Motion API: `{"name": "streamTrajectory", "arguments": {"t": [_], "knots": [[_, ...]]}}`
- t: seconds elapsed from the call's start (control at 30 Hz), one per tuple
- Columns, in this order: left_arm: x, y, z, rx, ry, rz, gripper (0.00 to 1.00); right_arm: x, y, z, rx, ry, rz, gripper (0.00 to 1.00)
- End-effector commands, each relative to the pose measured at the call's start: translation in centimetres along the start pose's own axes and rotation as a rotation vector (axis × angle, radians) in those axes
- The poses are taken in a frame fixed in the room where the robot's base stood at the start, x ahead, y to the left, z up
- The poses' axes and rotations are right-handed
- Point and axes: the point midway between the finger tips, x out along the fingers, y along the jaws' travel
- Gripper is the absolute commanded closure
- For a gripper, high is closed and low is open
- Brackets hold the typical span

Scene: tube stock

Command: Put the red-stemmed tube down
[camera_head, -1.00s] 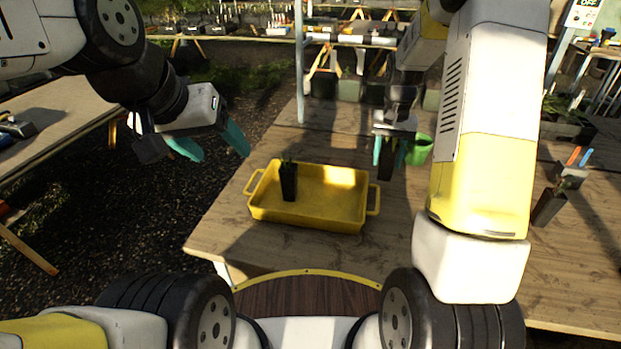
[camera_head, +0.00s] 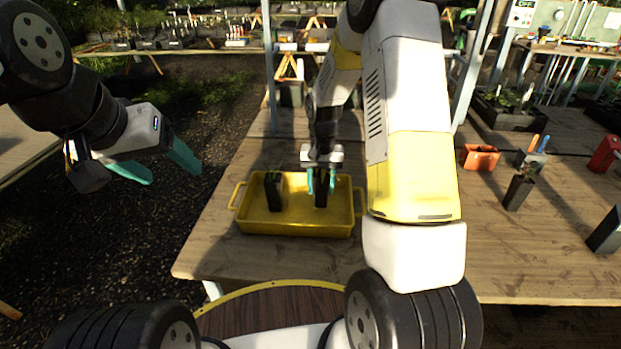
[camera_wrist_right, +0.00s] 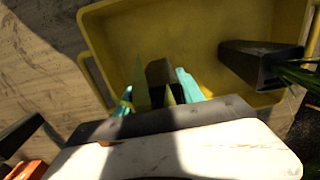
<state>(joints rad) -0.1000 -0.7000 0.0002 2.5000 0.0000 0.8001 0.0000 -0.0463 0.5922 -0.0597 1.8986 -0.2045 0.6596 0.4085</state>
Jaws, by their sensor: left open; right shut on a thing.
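My right gripper (camera_head: 321,182) is shut on a black tube (camera_head: 321,198), held upright over the right half of the yellow tray (camera_head: 295,230). I cannot tell whether the tube touches the tray floor. In the right wrist view the held tube (camera_wrist_right: 160,72) shows beyond the teal fingers, with green leaves in front; its stem colour is not clear. Another black tube (camera_head: 273,193) stands in the tray's left half, apart from the held one; it also shows in the wrist view (camera_wrist_right: 262,62). My left gripper (camera_head: 160,168) is open and empty, left of the table.
On the wooden table (camera_head: 420,270) to the right stand an orange pot (camera_head: 481,157), a black tube (camera_head: 517,192), a holder with orange and blue handles (camera_head: 530,158) and another dark tube (camera_head: 606,232). The table front left of the tray is clear.

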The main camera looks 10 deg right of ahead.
Motion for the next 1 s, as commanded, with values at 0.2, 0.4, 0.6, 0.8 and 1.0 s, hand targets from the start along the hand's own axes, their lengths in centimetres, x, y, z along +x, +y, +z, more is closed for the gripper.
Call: {"name": "streamTrajectory", "arguments": {"t": [0.2, 0.4, 0.6, 0.8, 1.0], "knots": [[0.0, 0.0, 0.0, 0.000, 0.000, 0.000, 0.33, 2.5, 0.1, 0.0, 0.000, -0.001, 0.001, 1.00], [0.0, 0.0, 0.0, 0.000, 0.000, 0.000, 0.33, 2.5, 0.0, 0.0, 0.000, 0.000, 0.001, 1.00], [0.0, 0.0, 0.0, 0.000, 0.000, 0.000, 0.33, 2.8, 0.0, 0.0, 0.000, 0.000, 0.000, 0.40], [0.0, 0.0, 0.0, 0.000, 0.000, 0.000, 0.33, 2.7, 0.0, 0.0, -0.001, -0.001, 0.000, 0.33], [0.0, 0.0, 0.0, 0.000, 0.000, 0.000, 0.33, 2.4, 0.0, 0.0, 0.000, 0.000, 0.000, 0.33]]}}
